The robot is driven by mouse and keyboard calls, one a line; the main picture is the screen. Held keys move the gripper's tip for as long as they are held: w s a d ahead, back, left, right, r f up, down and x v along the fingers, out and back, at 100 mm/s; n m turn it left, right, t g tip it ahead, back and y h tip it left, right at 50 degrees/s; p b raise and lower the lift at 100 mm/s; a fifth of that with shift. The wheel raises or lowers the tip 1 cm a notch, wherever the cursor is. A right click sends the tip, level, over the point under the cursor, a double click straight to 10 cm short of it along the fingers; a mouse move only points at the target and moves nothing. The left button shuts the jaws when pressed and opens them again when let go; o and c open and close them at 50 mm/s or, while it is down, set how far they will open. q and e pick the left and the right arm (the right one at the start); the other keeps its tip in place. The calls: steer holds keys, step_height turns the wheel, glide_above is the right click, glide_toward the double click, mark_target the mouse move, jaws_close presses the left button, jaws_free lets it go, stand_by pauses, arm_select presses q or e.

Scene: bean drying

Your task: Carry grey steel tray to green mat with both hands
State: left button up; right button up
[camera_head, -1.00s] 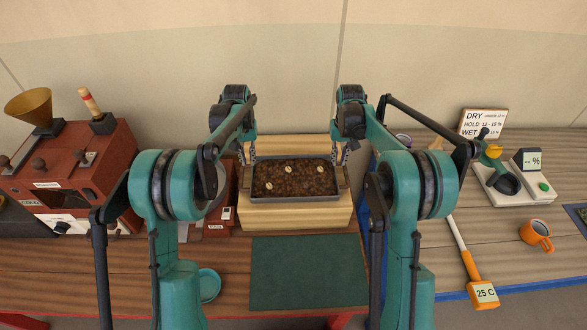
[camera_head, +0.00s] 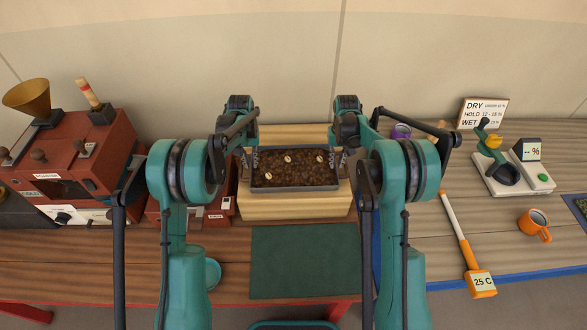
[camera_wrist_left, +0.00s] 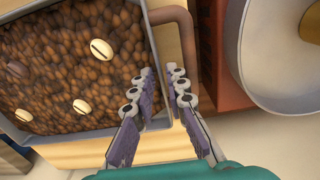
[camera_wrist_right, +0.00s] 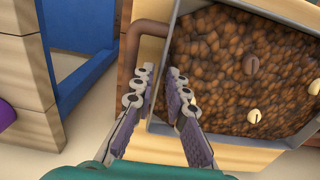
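The grey steel tray (camera_head: 295,189), full of brown beans with a few pale ones, rests level on a light wooden block (camera_head: 295,211). The green mat (camera_head: 304,262) lies flat and empty on the table in front of the block. My left gripper (camera_head: 248,160) is at the tray's left end. In the left wrist view its fingers (camera_wrist_left: 160,75) are apart above the tray rim and brown handle (camera_wrist_left: 188,45). My right gripper (camera_head: 339,160) is at the right end. In the right wrist view its fingers (camera_wrist_right: 160,73) are apart, over the other handle (camera_wrist_right: 131,50) and rim.
A red machine (camera_head: 75,165) with a brass funnel stands at the left. A green dish (camera_head: 212,273) is partly hidden beside the mat. An orange-handled tool (camera_head: 464,245), an orange mug (camera_head: 534,225) and a meter (camera_head: 514,172) are at the right.

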arm_select(q)
steer(key=shift+f, duration=0.45)
arm_select(e)
steer(key=shift+f, duration=0.45)
arm_select(q)
steer(key=shift+c, duration=0.3)
arm_select(e)
steer(key=shift+c, duration=0.3)
arm_select(q)
jaws_close()
arm_select(e)
jaws_close()
arm_select(q)
steer(key=shift+r, duration=0.15)
arm_select(e)
steer(key=shift+r, duration=0.15)
